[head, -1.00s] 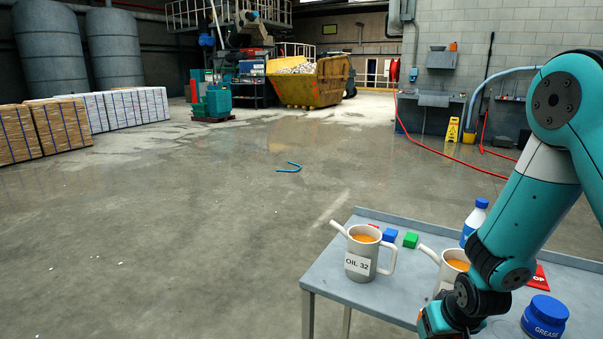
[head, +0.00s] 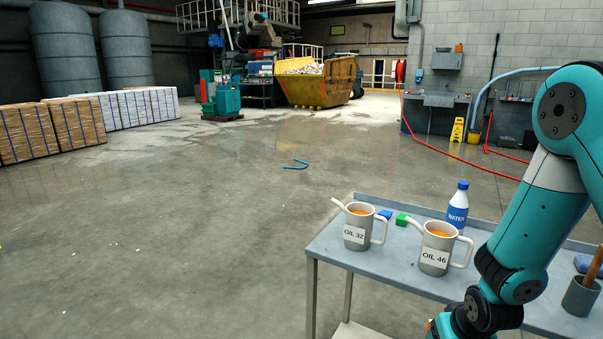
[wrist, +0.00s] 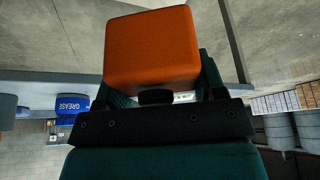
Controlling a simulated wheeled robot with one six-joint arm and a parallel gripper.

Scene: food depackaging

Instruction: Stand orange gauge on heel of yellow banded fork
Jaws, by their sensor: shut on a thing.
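The orange gauge (wrist: 150,48), a block with rounded edges, is held at the front of my gripper (wrist: 155,97) in the wrist view. My gripper is shut on it, and the gauge hides most of the fingertips. In the head view my arm reaches down to the bottom edge, where my gripper (head: 445,331) is mostly cut off. The gauge cannot be made out clearly there. I see no fork with a yellow band in either view, so its heel is not visible.
A grey cart (head: 330,250) bears the OIL 32 jug (head: 355,237), OIL 46 jug (head: 434,258), blue block (head: 385,214), green block (head: 402,219), WATER bottle (head: 457,212) and a pot (head: 580,297). Left floor is open.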

